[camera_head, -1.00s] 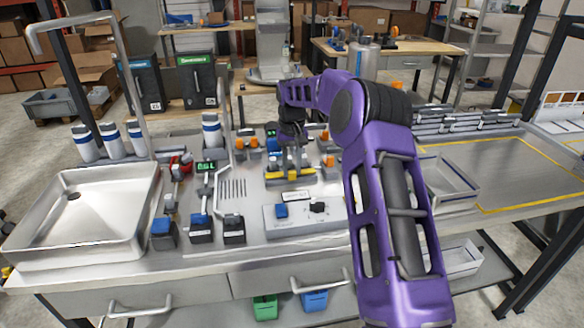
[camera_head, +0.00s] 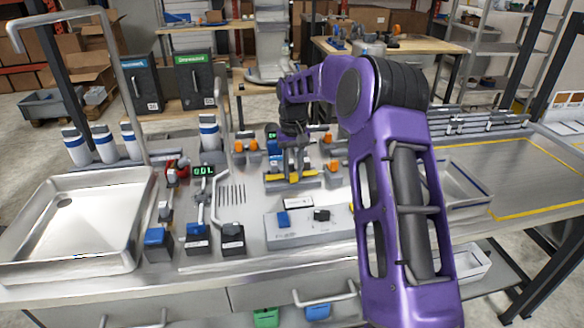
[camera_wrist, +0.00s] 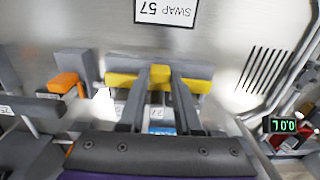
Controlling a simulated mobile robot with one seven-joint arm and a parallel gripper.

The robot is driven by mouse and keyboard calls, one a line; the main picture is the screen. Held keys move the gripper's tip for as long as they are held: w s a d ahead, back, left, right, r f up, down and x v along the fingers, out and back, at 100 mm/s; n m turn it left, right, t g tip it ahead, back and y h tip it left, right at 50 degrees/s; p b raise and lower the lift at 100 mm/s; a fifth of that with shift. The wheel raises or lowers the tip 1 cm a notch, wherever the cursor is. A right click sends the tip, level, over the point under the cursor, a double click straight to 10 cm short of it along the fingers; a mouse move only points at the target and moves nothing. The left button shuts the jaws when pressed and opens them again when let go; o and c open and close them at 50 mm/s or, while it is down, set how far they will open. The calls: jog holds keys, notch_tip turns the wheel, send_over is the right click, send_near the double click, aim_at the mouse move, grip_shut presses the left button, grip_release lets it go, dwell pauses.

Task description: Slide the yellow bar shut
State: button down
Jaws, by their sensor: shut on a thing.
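The yellow bar (camera_wrist: 201,85) lies across the middle of the wrist view, in front of a grey block (camera_wrist: 135,62). A short raised yellow tab stands at its middle. My gripper (camera_wrist: 158,88) has its two dark fingers on either side of this tab and is shut on it. In the head view the yellow bar (camera_head: 272,178) shows low on a grey unit on the bench, with my gripper (camera_head: 292,172) over its middle. The fingers hide part of the bar. I cannot tell how far it is slid.
A grey panel with a blue button (camera_head: 283,219) stands in front of the bar. Orange-knobbed units (camera_head: 334,166) are close by. A bent metal rail and a green-lit display (camera_head: 204,170) stand to the left. A steel sink (camera_head: 75,225) is further left.

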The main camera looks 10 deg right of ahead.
aim_at(293, 173)
jog(key=shift+w+r, duration=0.15)
jog(key=shift+w, duration=0.1)
jog(key=c, duration=1.1)
grip_release()
jog(key=o, duration=0.5)
notch_tip(293, 173, up, 17)
jog(key=p, duration=0.1)
jog(key=shift+r, duration=0.15)
jog(key=shift+s, duration=0.1)
